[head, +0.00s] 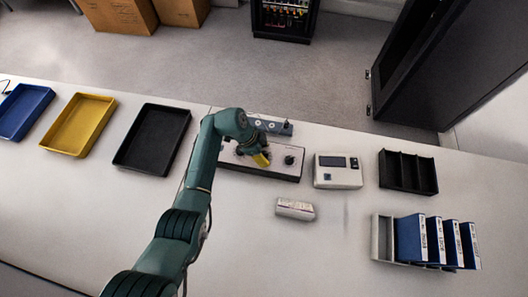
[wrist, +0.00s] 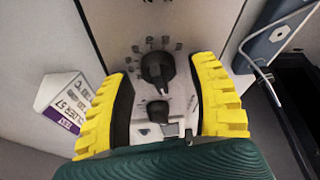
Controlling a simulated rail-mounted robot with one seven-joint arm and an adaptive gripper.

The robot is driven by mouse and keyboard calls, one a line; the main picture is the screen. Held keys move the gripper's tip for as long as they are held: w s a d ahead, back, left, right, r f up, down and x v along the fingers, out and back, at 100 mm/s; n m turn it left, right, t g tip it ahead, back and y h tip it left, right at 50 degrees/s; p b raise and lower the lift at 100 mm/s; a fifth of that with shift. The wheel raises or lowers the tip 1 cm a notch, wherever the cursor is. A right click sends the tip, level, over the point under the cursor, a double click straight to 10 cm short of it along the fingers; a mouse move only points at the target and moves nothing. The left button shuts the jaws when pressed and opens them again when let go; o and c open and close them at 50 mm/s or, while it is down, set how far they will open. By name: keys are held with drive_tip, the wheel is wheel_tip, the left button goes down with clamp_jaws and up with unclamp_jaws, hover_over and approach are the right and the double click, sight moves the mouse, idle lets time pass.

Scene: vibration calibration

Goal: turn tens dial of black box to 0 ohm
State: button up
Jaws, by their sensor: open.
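The black box (head: 232,161) has a light grey top and stands mid-table in the head view. One black knob (head: 290,160) shows on its right part; my arm hides some of its middle. My gripper (head: 263,159), with yellow fingers, is above the box. In the wrist view my gripper (wrist: 165,110) is open. A black round dial (wrist: 157,68) with printed marks around it lies just beyond the fingertips, and a smaller black knob (wrist: 158,111) sits between the fingers. Nothing is held. The markings are too small to read, so I cannot tell which dial is the tens dial.
A white meter (head: 338,171) stands right of the box, with a black divided tray (head: 408,172) beyond. A small labelled block (head: 295,208) lies in front; blue binders (head: 410,240) stand at right. Black (head: 152,138), yellow (head: 78,125) and blue (head: 24,112) trays lie left.

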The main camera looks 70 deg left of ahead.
clamp_jaws()
drive_tip(key=shift+d, duration=0.1)
idle(0.4)
drive_tip(key=n+y+p, duration=0.1)
drive_tip(key=n+p, duration=0.2)
drive_tip(key=shift+s+r, duration=0.1)
drive_tip(key=shift+f+n+y+p, duration=0.2)
drive_tip(key=shift+n+y+p, duration=0.4)
drive_tip(key=shift+n+p, duration=0.65)
drive_tip(key=shift+n+b, duration=0.3)
drive_tip(key=shift+n, duration=0.05)
unclamp_jaws()
drive_tip(key=shift+r, duration=0.1)
